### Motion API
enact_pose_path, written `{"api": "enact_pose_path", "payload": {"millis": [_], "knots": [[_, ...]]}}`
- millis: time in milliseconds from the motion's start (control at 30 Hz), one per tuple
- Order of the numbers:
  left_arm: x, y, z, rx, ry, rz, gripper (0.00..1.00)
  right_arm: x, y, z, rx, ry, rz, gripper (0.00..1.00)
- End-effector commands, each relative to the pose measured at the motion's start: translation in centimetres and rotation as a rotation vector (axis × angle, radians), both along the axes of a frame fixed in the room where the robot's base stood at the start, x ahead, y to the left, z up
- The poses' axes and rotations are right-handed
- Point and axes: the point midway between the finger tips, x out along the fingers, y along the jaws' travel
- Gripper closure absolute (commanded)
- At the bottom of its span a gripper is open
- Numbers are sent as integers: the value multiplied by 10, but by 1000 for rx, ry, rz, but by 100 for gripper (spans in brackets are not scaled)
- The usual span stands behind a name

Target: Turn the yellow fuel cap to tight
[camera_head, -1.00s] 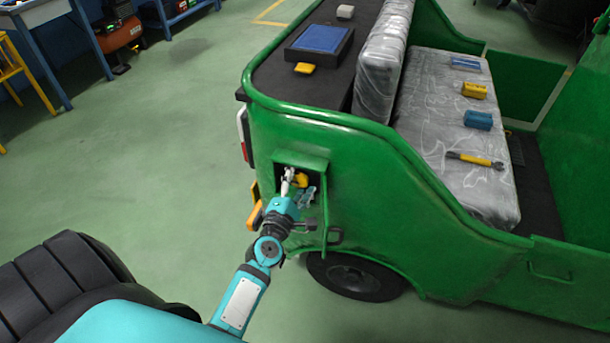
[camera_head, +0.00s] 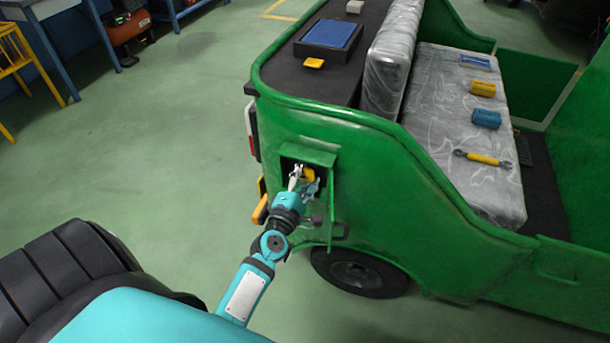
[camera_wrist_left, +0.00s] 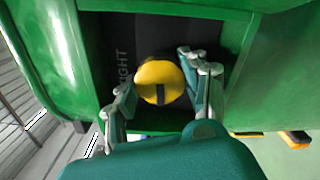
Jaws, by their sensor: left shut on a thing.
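The yellow fuel cap (camera_head: 309,175) sits in a square recess in the green vehicle's side, below a raised green edge. In the left wrist view the cap (camera_wrist_left: 158,76) is round, with a dark bar upright on its lower face. Letters reading "IGHT" (camera_wrist_left: 123,68) stand on the dark recess wall left of it; any first letter is hidden. My left gripper (camera_head: 303,179) reaches into the recess and is shut on the cap, one finger on each side. Its fingers (camera_wrist_left: 163,84) show grey tips in the wrist view. My right gripper is not in view.
The green vehicle (camera_head: 400,200) fills the right, with an open flap (camera_head: 338,215) beside the recess. A grey seat (camera_head: 455,130) carries blocks and a yellow-handled tool (camera_head: 483,158). A dark wheel (camera_head: 360,275) is below.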

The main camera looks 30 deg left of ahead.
Motion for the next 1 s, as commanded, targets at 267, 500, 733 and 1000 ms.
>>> {"api": "enact_pose_path", "payload": {"millis": [267,500,733,1000], "knots": [[0,-1,2,181,44,-2,87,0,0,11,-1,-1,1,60],[1,0,3,402,97,-3,87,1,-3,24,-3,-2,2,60],[0,-1,3,613,148,-2,87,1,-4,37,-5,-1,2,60],[0,-1,2,862,208,-2,87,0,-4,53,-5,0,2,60]]}}
